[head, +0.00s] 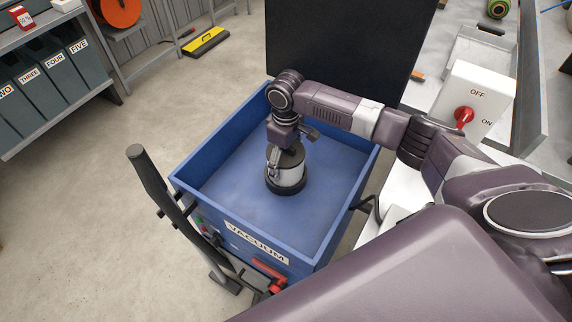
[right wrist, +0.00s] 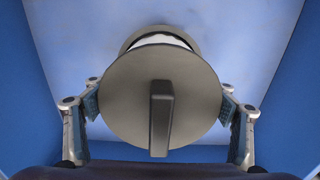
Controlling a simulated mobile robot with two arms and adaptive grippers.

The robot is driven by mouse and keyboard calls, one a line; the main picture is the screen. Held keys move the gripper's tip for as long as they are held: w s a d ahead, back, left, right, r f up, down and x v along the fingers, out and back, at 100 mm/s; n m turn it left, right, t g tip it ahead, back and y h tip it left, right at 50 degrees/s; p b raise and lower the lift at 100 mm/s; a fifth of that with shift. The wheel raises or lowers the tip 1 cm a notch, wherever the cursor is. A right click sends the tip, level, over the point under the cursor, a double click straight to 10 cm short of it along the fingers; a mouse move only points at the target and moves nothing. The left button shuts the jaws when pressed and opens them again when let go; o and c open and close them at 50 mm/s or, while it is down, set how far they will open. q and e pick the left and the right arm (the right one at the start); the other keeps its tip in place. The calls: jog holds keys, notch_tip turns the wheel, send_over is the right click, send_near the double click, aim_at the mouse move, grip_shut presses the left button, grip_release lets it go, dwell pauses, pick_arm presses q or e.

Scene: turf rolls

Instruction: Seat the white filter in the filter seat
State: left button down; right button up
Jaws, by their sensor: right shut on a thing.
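The white filter (head: 291,177) stands upright inside the blue vacuum box, in the middle of its floor. In the right wrist view its round grey cap with a dark bar handle (right wrist: 125,95) faces me and hides most of the white body. A dark ring, likely the filter seat (head: 286,190), shows around the filter's bottom; its edge also shows in the wrist view (right wrist: 160,31). I cannot tell whether the filter is fully down in it. My right gripper (right wrist: 160,106) is shut on the filter, one finger at each side of the cap. My left gripper is out of view.
The blue walls of the vacuum box (head: 215,143) surround my right gripper, with bare floor around the filter. A black raised panel (head: 345,50) stands behind it. A white switch box (head: 475,95) with a red knob is at the right. A dark handle (head: 150,170) rises front left.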

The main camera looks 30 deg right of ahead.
jog(key=shift+w+f, duration=0.1)
jog(key=shift+f, duration=0.95)
jog(key=shift+f, duration=0.1)
jog(key=o, duration=1.4)
notch_tip(320, 180, up, 12)
jog(key=shift+r, duration=0.1)
